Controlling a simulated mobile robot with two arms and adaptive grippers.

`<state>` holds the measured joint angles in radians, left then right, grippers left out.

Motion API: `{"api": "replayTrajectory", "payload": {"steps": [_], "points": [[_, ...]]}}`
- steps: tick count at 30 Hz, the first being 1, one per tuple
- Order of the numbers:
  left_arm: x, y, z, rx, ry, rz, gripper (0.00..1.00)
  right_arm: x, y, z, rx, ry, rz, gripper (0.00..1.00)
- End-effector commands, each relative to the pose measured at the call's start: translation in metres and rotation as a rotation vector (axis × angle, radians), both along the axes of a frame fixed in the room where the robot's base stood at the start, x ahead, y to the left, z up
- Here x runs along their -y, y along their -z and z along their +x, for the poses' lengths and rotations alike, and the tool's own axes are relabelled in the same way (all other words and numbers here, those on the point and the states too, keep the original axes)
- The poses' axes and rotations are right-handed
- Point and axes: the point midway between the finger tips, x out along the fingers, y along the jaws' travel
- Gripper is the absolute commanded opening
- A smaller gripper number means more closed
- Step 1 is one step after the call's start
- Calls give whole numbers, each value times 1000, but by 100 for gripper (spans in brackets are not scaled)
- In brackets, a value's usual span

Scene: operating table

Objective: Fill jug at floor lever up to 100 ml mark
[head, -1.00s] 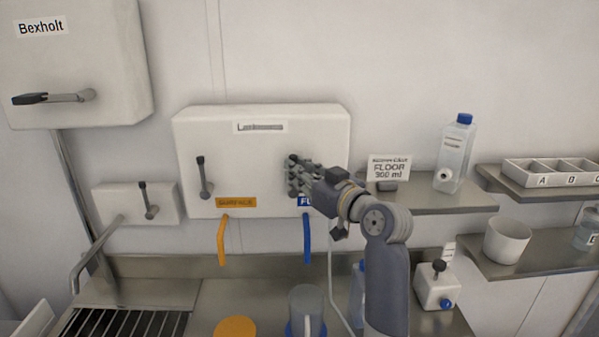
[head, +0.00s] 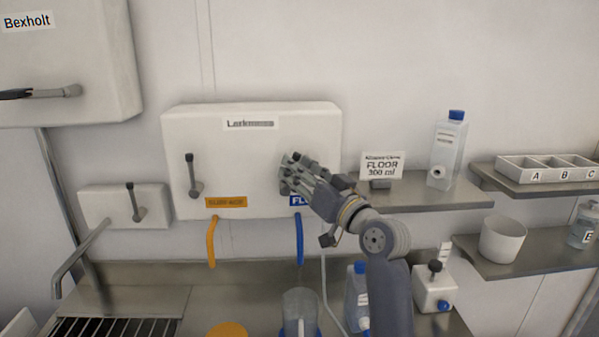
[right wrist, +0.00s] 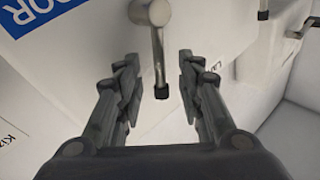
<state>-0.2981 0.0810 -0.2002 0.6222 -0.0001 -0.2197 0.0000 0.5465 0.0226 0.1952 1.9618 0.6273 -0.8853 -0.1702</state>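The white dispenser box (head: 255,150) on the wall has a left lever (head: 193,175) above an orange "SURFACE" label and spout. A blue "FLOOR" label (head: 300,200) sits above the blue spout (head: 300,240). My right gripper (head: 290,172) is at the floor lever and largely hides it in the head view. In the right wrist view the floor lever (right wrist: 158,50) hangs between my two spread fingers, with gaps on both sides. The clear jug (head: 299,305) stands below the blue spout, cut off by the bottom edge; its marks and fill level are unreadable. My left gripper is out of view.
A "FLOOR 300 ml" card (head: 382,170) and a blue-capped bottle (head: 447,150) stand on the shelf (head: 440,196) right of my arm. Another bottle (head: 357,295) and a small white box with a black knob (head: 434,290) are below. An orange disc (head: 228,330) lies left of the jug.

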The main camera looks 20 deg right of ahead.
Motion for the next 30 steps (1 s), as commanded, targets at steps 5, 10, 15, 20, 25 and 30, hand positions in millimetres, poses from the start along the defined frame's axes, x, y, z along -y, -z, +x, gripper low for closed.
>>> {"api": "replayTrajectory", "payload": {"steps": [5, 10, 15, 20, 25, 30], "points": [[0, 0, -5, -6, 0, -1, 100, 0, 0, 0, 0, 0, 0, 35], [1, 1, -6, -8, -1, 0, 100, 3, 2, -9, 0, 2, -2, 35], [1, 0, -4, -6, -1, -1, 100, 12, 8, -37, -1, 3, -4, 35], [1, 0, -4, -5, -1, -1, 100, 21, 14, -71, -2, 2, -6, 35], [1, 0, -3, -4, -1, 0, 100, 29, 19, -98, -1, 1, -3, 35], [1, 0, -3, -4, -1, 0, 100, 33, 21, -111, -1, 0, -1, 35]]}}
